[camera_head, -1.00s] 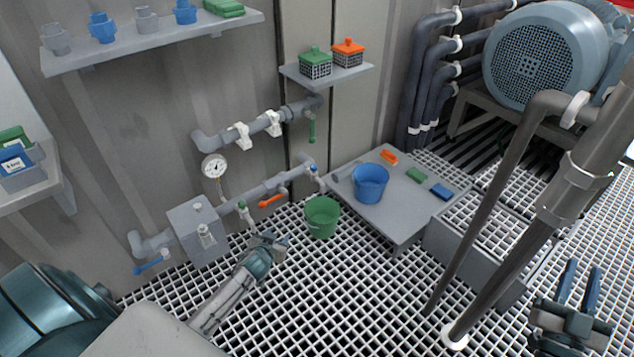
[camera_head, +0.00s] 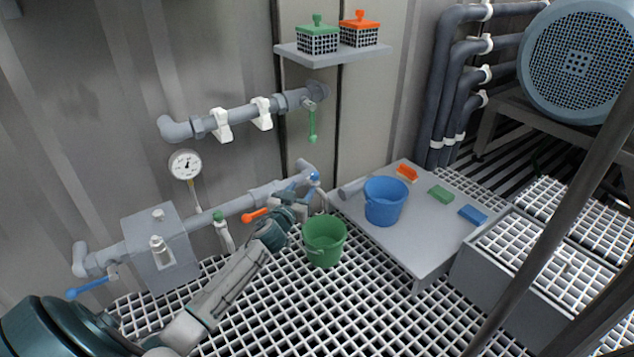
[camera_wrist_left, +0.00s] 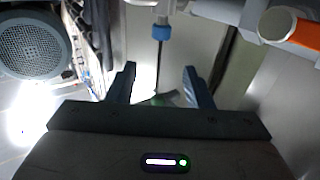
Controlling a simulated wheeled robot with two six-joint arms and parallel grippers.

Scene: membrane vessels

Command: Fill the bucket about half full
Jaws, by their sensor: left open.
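A green bucket (camera_head: 324,246) stands upright on the grating, below the end of the lower wall pipe. A blue bucket (camera_head: 385,206) stands on a low grey platform (camera_head: 408,246). A tap with a blue part (camera_head: 314,176) is at the pipe's end; its blue part also shows in the left wrist view (camera_wrist_left: 162,32). My left gripper (camera_head: 300,190) is close to this tap, above and left of the green bucket. In the left wrist view its fingers (camera_wrist_left: 162,86) are apart with nothing held between them. I see no water stream; the water level cannot be told.
An orange lever (camera_head: 256,215) lies along the lower pipe, just left of my left gripper. A green lever (camera_head: 312,124) hangs from the upper pipe. A gauge (camera_head: 185,165) is on the wall. Orange, green and blue blocks lie on the platform. Dark diagonal poles (camera_head: 560,220) stand at right.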

